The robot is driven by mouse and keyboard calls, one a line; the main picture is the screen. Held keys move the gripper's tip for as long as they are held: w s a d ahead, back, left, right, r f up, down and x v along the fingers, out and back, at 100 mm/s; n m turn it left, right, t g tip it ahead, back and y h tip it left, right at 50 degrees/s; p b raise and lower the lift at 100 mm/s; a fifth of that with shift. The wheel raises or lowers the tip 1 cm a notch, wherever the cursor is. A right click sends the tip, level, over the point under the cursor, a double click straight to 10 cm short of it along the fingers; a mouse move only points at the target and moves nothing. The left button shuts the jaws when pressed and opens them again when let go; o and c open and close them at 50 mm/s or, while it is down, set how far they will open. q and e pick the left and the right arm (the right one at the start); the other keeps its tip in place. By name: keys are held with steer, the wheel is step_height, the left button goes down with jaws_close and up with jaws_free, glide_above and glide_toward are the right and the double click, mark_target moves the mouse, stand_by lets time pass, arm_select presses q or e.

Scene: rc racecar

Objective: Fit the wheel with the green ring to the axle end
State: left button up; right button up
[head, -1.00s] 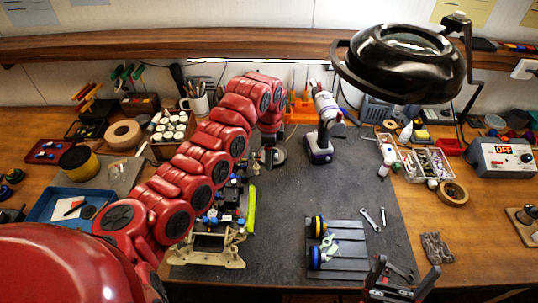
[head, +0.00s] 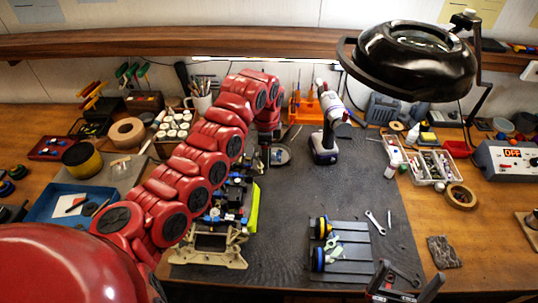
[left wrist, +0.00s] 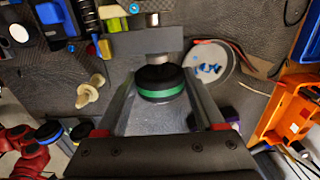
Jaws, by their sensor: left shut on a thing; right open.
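The wheel with the green ring (left wrist: 160,84) is black and held between the two fingers of my left gripper (left wrist: 160,90) in the left wrist view. A grey block with a silver round part (left wrist: 153,45) is just beyond the wheel; I cannot tell whether this is the axle end or whether they touch. In the head view my left gripper (head: 265,155) hangs beside the far end of the car chassis (head: 232,200), partly behind my arm, and the wheel is not clear there. The chassis sits on a beige stand (head: 212,250). My right gripper (head: 405,285) is open and empty at the lower right.
A grey slatted tray (head: 350,255) holds a yellow-ringed wheel (head: 321,227) and a blue-ringed wheel (head: 319,259). A round dish (left wrist: 210,65) with blue bits lies right of the held wheel. A cordless screwdriver (head: 326,148) stands behind. The middle of the mat is clear.

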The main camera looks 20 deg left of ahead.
arm_select(q)
steer(key=shift+s+a+f+b, duration=0.1)
steer(key=shift+s+a+b, duration=0.1)
steer(key=shift+a+b, duration=0.3)
steer(key=o, duration=1.3)
step_height(320, 180, up, 12)
steer(key=shift+s+f, duration=0.15)
steer(key=shift+f, duration=0.1)
step_height(320, 180, up, 6)
steer(key=p, duration=0.3)
steer(key=shift+s+d, duration=0.1)
steer(key=shift+s, duration=0.05)
